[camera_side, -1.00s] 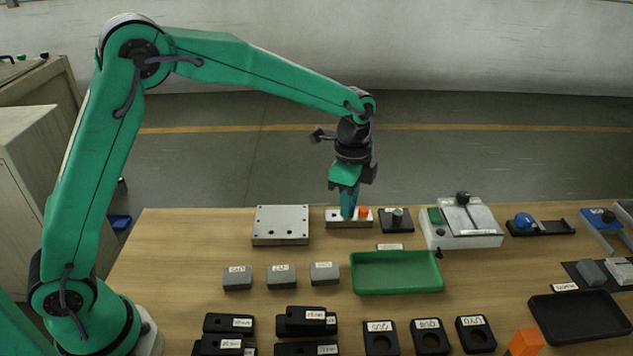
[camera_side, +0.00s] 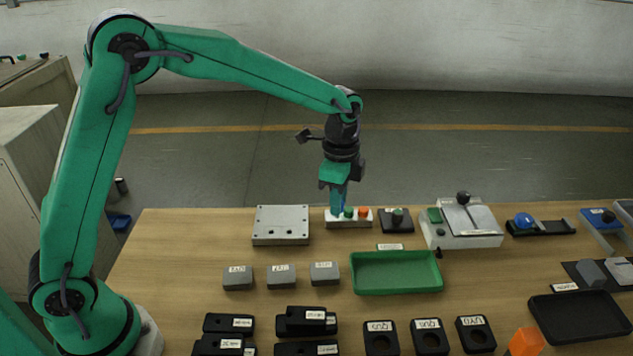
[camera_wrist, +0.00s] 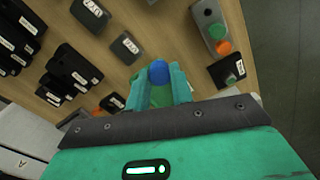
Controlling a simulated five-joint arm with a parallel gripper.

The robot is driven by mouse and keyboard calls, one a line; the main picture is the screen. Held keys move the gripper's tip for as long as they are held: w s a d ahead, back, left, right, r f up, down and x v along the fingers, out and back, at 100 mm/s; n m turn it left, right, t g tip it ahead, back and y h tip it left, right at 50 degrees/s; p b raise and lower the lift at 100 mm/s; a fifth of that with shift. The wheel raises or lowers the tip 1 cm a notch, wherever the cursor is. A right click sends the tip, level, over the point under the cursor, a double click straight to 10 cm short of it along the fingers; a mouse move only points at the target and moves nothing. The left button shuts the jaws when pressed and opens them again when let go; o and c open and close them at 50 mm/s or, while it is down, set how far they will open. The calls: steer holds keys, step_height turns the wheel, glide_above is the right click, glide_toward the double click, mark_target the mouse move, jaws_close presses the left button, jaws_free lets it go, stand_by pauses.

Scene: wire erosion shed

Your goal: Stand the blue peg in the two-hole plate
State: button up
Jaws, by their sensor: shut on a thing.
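My gripper (camera_side: 339,203) is above the left part of the white rack at the back of the bench. It is shut on the blue peg (camera_wrist: 158,72), whose round blue end shows between the fingertips in the wrist view. In the side view the peg is mostly hidden by the fingers, and I cannot tell whether its lower end clears the rack. The silver plate with dark holes (camera_side: 281,220), which looks like the two-hole plate, lies flat on the bench to the left of my gripper.
The white rack (camera_side: 333,222) holds a green peg (camera_side: 348,212) and an orange peg (camera_side: 364,212). A black block with a green knob (camera_side: 397,220) stands to the right. A green tray (camera_side: 396,289) and grey blocks (camera_side: 281,277) lie in front.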

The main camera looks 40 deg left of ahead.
steer(key=s+a+f+n, duration=0.2)
steer(key=s+a+n, duration=0.2)
steer(key=a, duration=0.6)
steer(key=shift+s+a+f, duration=0.15)
steer(key=shift+a, duration=0.15)
steer(key=shift+f, duration=0.1)
steer(key=shift+f, duration=2.5)
steer(key=shift+f, duration=1.35)
steer(key=o, duration=1)
steer(key=shift+o, duration=0.2)
steer(key=shift+r, duration=0.15)
step_height(320, 180, up, 7)
stand_by(0.6)
